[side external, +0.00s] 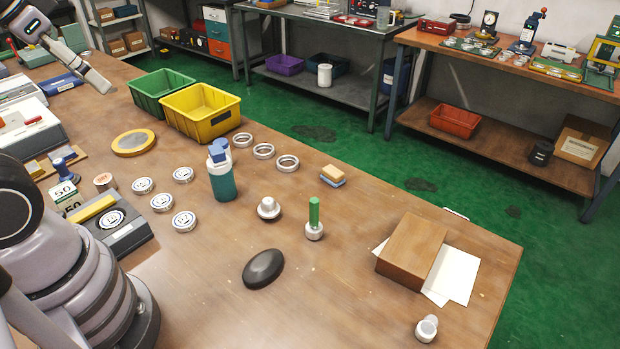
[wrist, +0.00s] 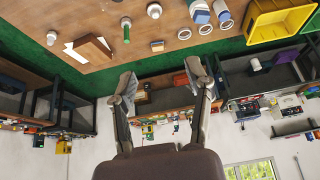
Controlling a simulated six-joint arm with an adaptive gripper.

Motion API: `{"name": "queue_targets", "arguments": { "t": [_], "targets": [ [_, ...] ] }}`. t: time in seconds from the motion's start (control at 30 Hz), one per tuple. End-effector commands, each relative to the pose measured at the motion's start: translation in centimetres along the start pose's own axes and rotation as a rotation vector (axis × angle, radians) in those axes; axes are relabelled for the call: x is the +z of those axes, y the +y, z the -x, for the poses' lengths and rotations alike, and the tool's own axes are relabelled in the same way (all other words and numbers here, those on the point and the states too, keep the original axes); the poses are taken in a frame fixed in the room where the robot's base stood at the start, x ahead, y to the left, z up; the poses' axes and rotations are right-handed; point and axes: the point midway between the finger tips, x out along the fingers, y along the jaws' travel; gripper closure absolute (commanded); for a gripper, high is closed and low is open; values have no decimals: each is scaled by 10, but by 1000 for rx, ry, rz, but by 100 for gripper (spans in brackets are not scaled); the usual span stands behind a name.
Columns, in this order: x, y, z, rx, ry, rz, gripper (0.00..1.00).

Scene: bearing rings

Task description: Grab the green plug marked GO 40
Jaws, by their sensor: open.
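A green upright handle on a round silver base, the plug (side external: 314,212), stands on the wooden table right of centre in the side view. Its marking cannot be read. It also shows small near the top of the wrist view (wrist: 126,28). My gripper (wrist: 161,84) is open and empty in the wrist view, its two fingers well apart and far from the plug. A similar silver plug without green (side external: 268,208) stands just left of it, and another silver piece (side external: 427,328) lies near the table's front right.
Near the plug are a dark oval object (side external: 263,268), a teal bottle (side external: 222,178), a sponge-like block (side external: 333,175) and a brown box (side external: 411,246) on white paper. Several rings and a yellow bin (side external: 201,110) lie farther left. Bare table surrounds the plug.

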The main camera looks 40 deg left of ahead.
Motion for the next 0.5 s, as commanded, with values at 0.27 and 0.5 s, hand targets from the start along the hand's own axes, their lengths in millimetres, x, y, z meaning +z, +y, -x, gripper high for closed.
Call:
{"name": "queue_targets", "arguments": {
  "t": [0.27,0.5],
  "targets": [
    [-78,3,-81,-12,93,-111,49],
    [-129,26,-190,35,240,-255,49]
  ]
}}
